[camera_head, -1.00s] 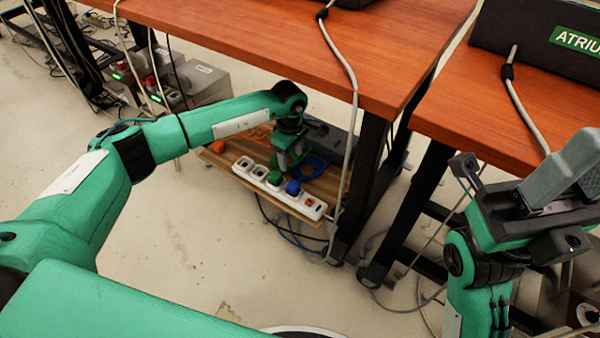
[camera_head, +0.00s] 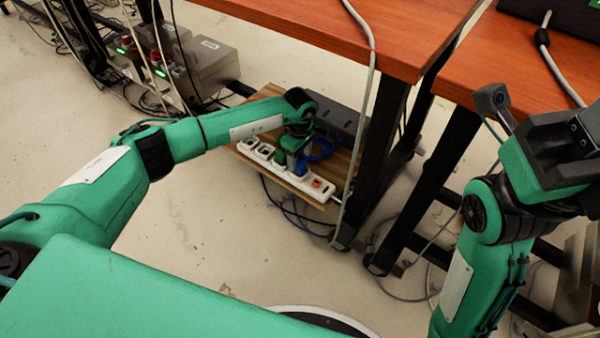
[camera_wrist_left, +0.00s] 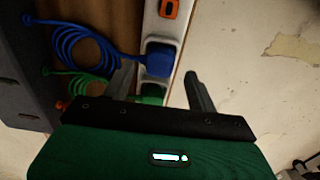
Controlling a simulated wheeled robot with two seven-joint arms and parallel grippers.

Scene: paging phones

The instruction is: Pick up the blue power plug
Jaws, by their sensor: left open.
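The blue power plug (camera_head: 301,169) sits in a white power strip (camera_head: 325,187) on a wooden shelf under the desk. In the left wrist view the blue plug (camera_wrist_left: 160,57) has a coiled blue cord running left. My left gripper (camera_wrist_left: 160,72) is open, with one finger to each side of the strip, just short of the blue plug and close to a green plug (camera_wrist_left: 152,93). In the head view the left gripper (camera_head: 294,146) is over the strip and partly hides the plugs. My right gripper (camera_head: 575,140) is at the right edge, its fingers not clearly visible.
An orange-red switch (camera_wrist_left: 169,8) is at the strip's end. A dark box (camera_head: 342,128) stands behind the strip. Wooden desks (camera_head: 300,35) overhang the shelf, with black legs (camera_head: 378,150) to its right. A grey cable (camera_head: 362,120) hangs nearby. Open floor lies in front.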

